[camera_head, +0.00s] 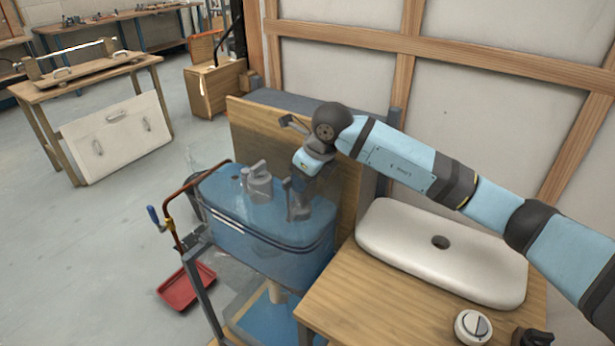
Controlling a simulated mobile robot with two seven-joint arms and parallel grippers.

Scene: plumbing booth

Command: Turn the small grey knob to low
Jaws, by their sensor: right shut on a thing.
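A see-through blue tank (262,237) stands in front of an upright wooden board. A grey upright fitting (258,182) shows at its top. My right gripper (298,208) reaches down to the tank top, just right of this fitting and apart from it. Its dark fingers are shut on a small grey part, which looks like the small grey knob. The fingers hide most of it, so I cannot read its setting. My left gripper is not in view.
A pale slab with a hole (400,245) lies on the wooden bench (370,300) at right. A round white and grey dial (473,327) sits at its front. The wooden board (340,165) stands close behind my gripper. A red tray (187,287) is on the floor.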

